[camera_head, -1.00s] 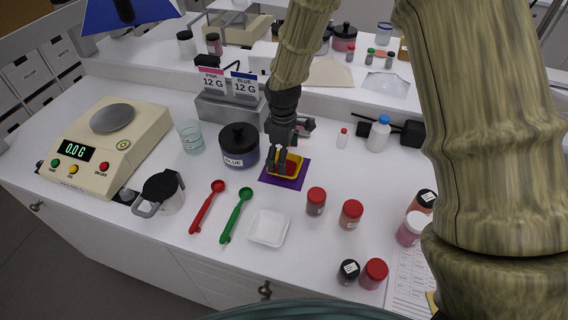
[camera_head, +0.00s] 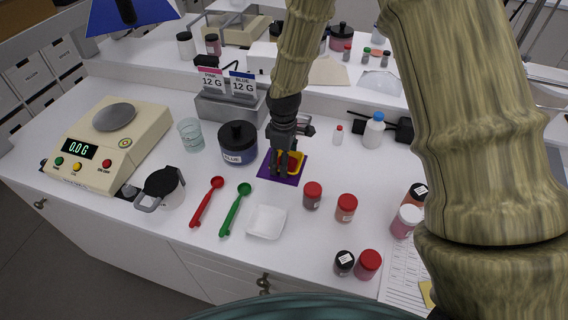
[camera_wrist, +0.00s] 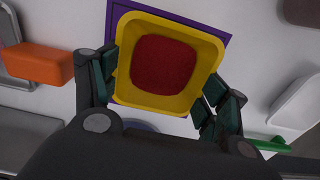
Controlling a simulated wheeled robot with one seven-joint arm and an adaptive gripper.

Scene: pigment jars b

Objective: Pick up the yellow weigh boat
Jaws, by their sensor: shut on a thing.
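The yellow weigh boat (camera_head: 296,157) sits at the purple mat (camera_head: 291,178), with dark red powder (camera_wrist: 163,64) in it. It also shows large in the wrist view (camera_wrist: 124,85), with the purple mat (camera_wrist: 196,8) behind it. My gripper (camera_head: 283,168) reaches down to the boat, and its fingers are shut on the boat's walls, one on each side in the wrist view (camera_wrist: 160,98). I cannot tell whether the boat touches the mat or is a little above it.
A lidded blue jar (camera_head: 239,143) stands close left of the boat. A white weigh boat (camera_head: 267,222) and red-capped jars (camera_head: 312,195) are nearer the front. Green (camera_head: 236,208) and red (camera_head: 207,202) scoops lie left. A scale (camera_head: 110,142) stands far left.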

